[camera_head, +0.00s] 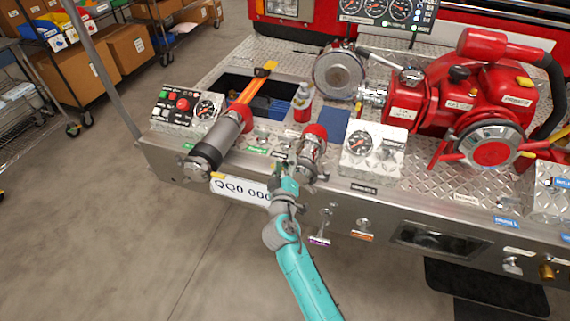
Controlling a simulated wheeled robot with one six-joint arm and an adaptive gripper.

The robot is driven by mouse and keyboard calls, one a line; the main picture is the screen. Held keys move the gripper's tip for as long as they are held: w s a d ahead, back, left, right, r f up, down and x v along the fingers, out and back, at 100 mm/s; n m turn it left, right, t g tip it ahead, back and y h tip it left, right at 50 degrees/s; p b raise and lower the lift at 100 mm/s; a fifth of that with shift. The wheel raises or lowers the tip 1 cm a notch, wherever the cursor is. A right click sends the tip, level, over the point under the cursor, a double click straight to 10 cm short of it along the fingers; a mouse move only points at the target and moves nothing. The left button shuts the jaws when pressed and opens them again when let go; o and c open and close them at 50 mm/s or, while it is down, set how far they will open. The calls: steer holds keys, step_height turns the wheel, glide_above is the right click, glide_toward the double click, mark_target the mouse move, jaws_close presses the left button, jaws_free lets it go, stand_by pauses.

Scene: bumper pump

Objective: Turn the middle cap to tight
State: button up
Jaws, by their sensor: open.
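A silver cap-like fitting with a red top (312,150) stands at the front edge of the bumper, near the middle of the picture. It looks like the middle cap, but I cannot read any tight mark on it. My gripper (288,170) is open at the end of my teal arm, just below and left of this fitting. The gripper partly overlaps the fitting's lower left side, and I cannot tell whether they touch.
A dark cylinder with a red band (212,150) lies to the left. A gauge box (374,146) stands to the right, and a red pump (450,100) is behind it. The floor in front is clear.

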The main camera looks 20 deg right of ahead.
jaws_close()
